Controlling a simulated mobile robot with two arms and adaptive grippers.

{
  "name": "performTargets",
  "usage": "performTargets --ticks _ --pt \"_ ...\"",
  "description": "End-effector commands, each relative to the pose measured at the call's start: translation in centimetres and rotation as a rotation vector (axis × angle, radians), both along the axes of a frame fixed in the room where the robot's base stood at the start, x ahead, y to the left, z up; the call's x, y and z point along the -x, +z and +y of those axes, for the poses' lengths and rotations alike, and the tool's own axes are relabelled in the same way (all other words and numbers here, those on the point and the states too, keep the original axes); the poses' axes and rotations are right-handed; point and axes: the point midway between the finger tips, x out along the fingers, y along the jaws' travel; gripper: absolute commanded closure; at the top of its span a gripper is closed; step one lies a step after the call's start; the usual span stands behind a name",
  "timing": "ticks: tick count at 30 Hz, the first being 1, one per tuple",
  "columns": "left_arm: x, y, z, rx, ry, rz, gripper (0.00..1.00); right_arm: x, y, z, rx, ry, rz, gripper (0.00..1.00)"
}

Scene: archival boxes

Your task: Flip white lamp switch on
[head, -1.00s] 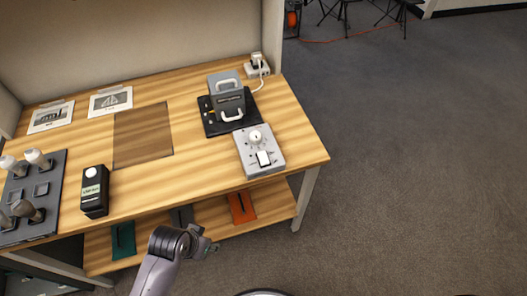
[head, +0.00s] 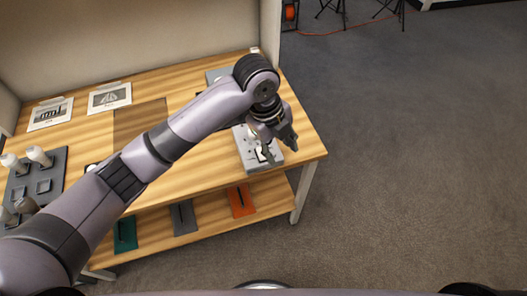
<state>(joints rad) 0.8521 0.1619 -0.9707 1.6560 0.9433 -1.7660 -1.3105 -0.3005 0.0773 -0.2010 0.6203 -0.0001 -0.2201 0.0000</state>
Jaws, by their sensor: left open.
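The grey control box (head: 243,148) sits near the right front corner of the wooden table. Its white rocker switch (head: 261,156) is partly hidden by my left gripper, and its dial is covered. I cannot tell which way the switch is set. My left gripper (head: 279,150) is over the right part of the box, fingers pointing down and apart, with nothing seen between them. One finger is close by the switch; I cannot tell whether it touches. My right gripper is not in view.
A dark tray (head: 58,165) with several white-topped bulbs stands at the left. Two picture cards (head: 109,98) lie at the back. My left arm hides much of the table, including most of the grey device behind the box. Coloured panels (head: 242,201) lie on the lower shelf.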

Motion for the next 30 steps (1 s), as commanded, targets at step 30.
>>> performTargets --ticks 30 --pt "-5.8 -3.2 3.8 -0.23 -0.369 -0.044 0.58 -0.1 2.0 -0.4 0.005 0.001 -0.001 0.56"
